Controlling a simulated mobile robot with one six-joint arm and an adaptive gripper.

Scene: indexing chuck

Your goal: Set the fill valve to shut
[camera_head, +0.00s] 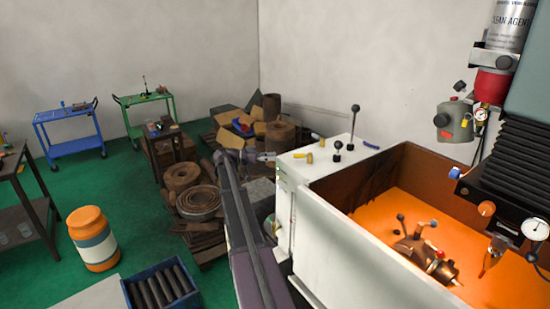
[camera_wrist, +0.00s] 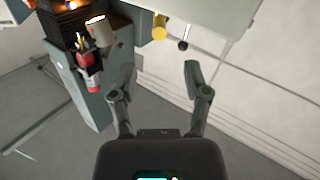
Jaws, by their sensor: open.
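I cannot tell for sure which control is the fill valve. On the white top of the machine enclosure (camera_head: 325,160) stand a tall lever with a black ball (camera_head: 354,118) and a short black-knobbed lever (camera_head: 337,151). Yellow handles (camera_head: 310,156) and a blue handle (camera_head: 371,145) lie low beside them. In the wrist view a yellow knob (camera_wrist: 160,27) and a black ball on a stem (camera_wrist: 183,45) show beyond the fingertips. My gripper (camera_wrist: 160,68) is open and empty, its fingers wide apart.
The enclosure's orange floor (camera_head: 385,215) holds a chuck fixture with levers (camera_head: 430,255). Left are carts (camera_head: 70,130), a stocked pallet (camera_head: 195,190), an orange drum (camera_head: 93,240) and a blue crate (camera_head: 160,290).

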